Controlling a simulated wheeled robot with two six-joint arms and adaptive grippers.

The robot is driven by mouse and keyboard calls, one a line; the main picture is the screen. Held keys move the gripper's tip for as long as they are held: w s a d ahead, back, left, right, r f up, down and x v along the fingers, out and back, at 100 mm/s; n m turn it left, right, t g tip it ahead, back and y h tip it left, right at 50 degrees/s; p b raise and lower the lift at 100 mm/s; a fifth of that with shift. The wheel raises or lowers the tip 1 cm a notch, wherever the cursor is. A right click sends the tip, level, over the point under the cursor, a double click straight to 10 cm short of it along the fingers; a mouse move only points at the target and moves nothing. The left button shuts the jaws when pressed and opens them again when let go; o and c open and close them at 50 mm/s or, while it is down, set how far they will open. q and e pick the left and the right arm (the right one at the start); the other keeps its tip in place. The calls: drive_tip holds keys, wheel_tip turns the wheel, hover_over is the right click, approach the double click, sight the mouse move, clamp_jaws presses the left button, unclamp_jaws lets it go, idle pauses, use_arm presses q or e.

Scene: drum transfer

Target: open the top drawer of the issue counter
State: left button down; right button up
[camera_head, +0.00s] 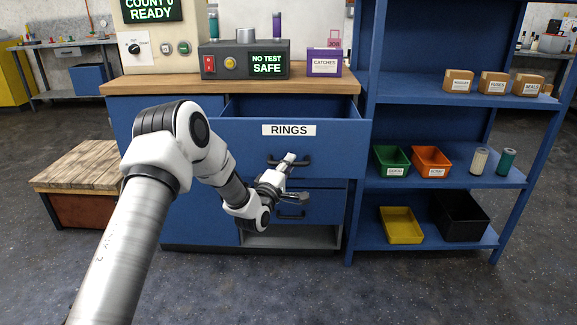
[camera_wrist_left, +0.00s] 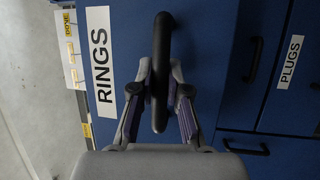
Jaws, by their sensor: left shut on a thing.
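The top drawer (camera_head: 240,150) of the blue issue counter is labelled RINGS and stands open, its front pulled forward of the counter with the inside showing behind it. Its black bar handle (camera_head: 302,162) is under the label. My left gripper (camera_head: 285,174) is at this handle, shut on it. In the left wrist view the handle (camera_wrist_left: 161,60) runs between the two fingers of the gripper (camera_wrist_left: 160,105), and the RINGS label (camera_wrist_left: 98,60) is beside it. The inside of the drawer is mostly hidden. My right gripper is not in view.
A lower drawer (camera_head: 320,206) with its own handle is below, over an open bay. The wooden counter top (camera_head: 150,86) carries a test box (camera_head: 220,66) and a catches box (camera_head: 324,64). Blue shelves (camera_head: 440,182) with bins stand right, a wooden-topped crate (camera_head: 80,168) left.

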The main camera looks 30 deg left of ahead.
use_arm(q)
drive_tip(key=shift+s+d, duration=0.15)
drive_tip(key=shift+s, duration=0.1)
drive_tip(key=c, duration=1.1)
unclamp_jaws()
drive_tip(key=shift+c, duration=0.2)
drive_tip(key=v, duration=1.2)
drive_tip(key=shift+f, duration=0.15)
